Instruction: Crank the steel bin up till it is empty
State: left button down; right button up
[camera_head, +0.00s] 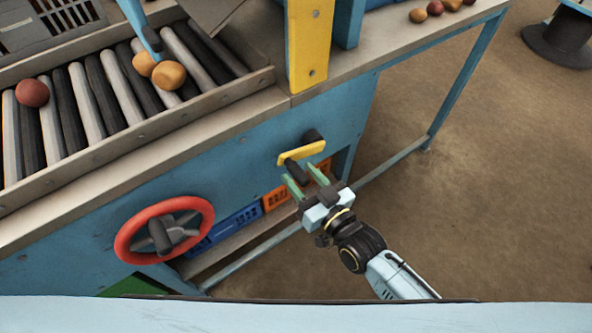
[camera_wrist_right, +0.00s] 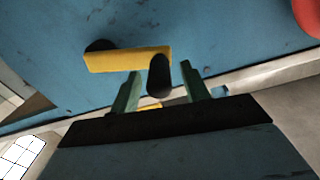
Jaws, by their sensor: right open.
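The crank is a yellow arm (camera_head: 301,152) with a black handle (camera_head: 297,172), on the front of the blue machine. My right gripper (camera_head: 299,171) is open, with its green fingers pointing at the handle. In the right wrist view the black handle (camera_wrist_right: 159,76) sits between the two open fingertips (camera_wrist_right: 160,67), with a gap on both sides. The yellow arm (camera_wrist_right: 128,60) runs to the left there. I cannot pick out the steel bin for sure; a grey slotted box (camera_head: 48,30) is partly in view at the upper left. My left gripper is not in view.
A red handwheel (camera_head: 164,231) is on the panel left of the crank. Several round produce pieces, including a red one (camera_head: 32,93), lie on the roller bed (camera_head: 85,105). Blue (camera_head: 225,229) and orange (camera_head: 277,197) crates sit below.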

jog(key=shift+x, duration=1.3)
grip_shut()
